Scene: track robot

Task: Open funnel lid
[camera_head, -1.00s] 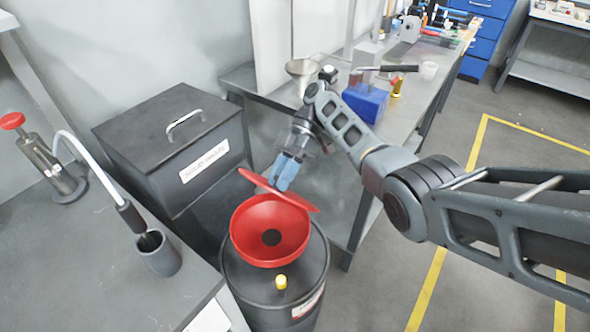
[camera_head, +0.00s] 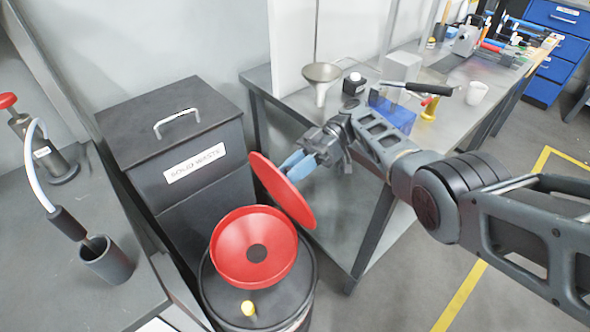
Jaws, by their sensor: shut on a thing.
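The red funnel (camera_head: 232,252) sits on top of a dark drum (camera_head: 292,290), its bowl uncovered with a dark hole at the bottom. The round red funnel lid (camera_head: 282,194) stands steeply tilted at the funnel's back right side. My gripper (camera_head: 294,165), with blue fingertips, is shut at the lid's upper right edge, behind the disc. Part of the fingertips is hidden by the lid. I cannot see whether the hinge joins lid and funnel.
A black solid waste bin (camera_head: 182,142) stands behind the drum. A bench with a metal funnel (camera_head: 321,80) and a blue box (camera_head: 393,112) is at the back right, close to my arm. A grey holder (camera_head: 107,262) stands on the left bench.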

